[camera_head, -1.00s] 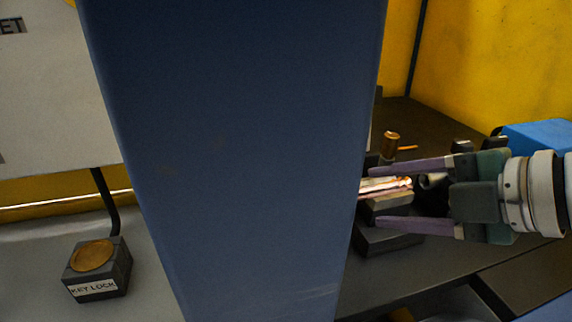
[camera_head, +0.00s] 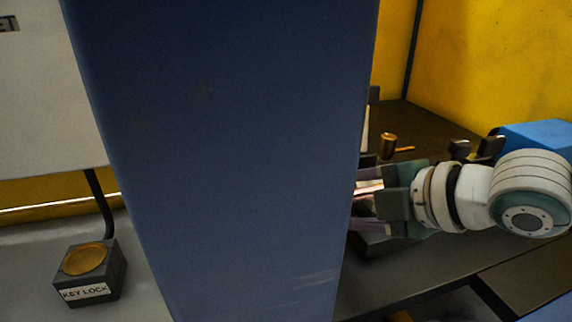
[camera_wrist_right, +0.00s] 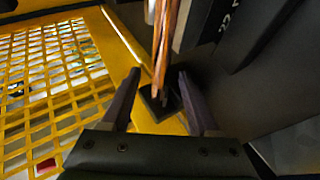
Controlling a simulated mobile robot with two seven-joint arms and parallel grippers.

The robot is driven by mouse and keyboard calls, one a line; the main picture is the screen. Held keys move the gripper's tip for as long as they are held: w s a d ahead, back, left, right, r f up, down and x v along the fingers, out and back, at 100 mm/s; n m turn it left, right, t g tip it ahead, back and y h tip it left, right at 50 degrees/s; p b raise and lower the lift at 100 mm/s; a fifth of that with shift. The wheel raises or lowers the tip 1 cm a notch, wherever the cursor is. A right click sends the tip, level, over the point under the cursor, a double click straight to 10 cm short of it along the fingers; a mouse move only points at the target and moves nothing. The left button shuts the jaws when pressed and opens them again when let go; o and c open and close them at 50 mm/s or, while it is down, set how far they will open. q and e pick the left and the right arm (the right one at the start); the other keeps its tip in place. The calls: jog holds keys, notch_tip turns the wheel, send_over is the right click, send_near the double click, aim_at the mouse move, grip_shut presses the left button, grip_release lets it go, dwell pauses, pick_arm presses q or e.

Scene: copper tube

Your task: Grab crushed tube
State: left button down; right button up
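The crushed copper tube (camera_head: 370,188) shows as a short shiny strip in the head view, mostly hidden by my right gripper and a broad blue surface. In the right wrist view the tube (camera_wrist_right: 165,40) looks flattened and runs from the top edge to between the fingertips. My right gripper (camera_head: 364,200) comes in from the right, with one finger on each side of the tube. In the wrist view its fingers (camera_wrist_right: 158,76) are apart, with visible gaps beside the tube. My left gripper is not in view.
A dark block (camera_head: 375,245) is below the tube on a dark workbench (camera_head: 400,270). A copper mallet-like piece (camera_head: 389,145) stands behind. A blue box (camera_head: 540,135) is at the right. A key lock box (camera_head: 88,272) is at the left. Yellow mesh (camera_wrist_right: 45,80) shows in the wrist view.

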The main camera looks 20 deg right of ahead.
grip_shut()
jog(key=shift+r, duration=0.1)
dwell(0.6)
